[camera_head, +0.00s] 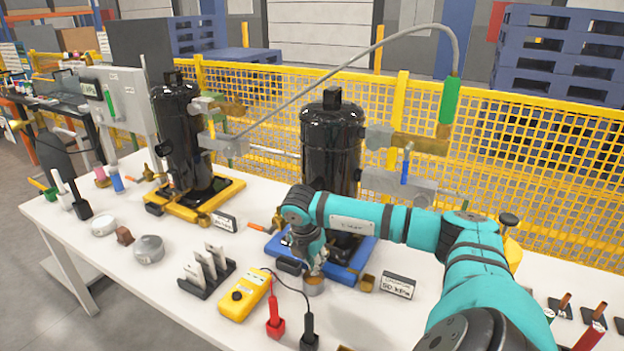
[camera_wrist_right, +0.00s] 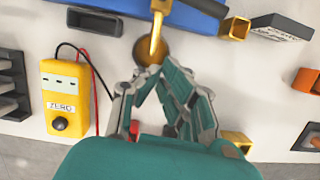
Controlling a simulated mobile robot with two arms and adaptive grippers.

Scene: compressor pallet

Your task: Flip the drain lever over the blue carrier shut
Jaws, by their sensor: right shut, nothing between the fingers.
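The blue carrier (camera_head: 340,272) is under the right-hand black tank (camera_head: 331,138), partly hidden by my right arm. Its edge shows at the top of the right wrist view (camera_wrist_right: 115,14). A brass, hook-like drain piece (camera_wrist_right: 157,30) comes down from that edge over a round brass cup (camera_wrist_right: 152,50); I take it for the drain lever, but cannot tell its position. My right gripper (camera_wrist_right: 153,72) is shut and empty, its fingertips at the cup's near side in that view; contact is unclear. In the head view the right gripper (camera_head: 314,268) is just above the cup (camera_head: 313,287). My left gripper is out of view.
A yellow meter (camera_head: 244,296) with red and black probes lies close by, its cables near the gripper. A pressure sign (camera_head: 398,285) and a small brass block (camera_head: 367,283) stand to the right. A yellow carrier (camera_head: 190,207) holds the other tank. The front table has bare patches.

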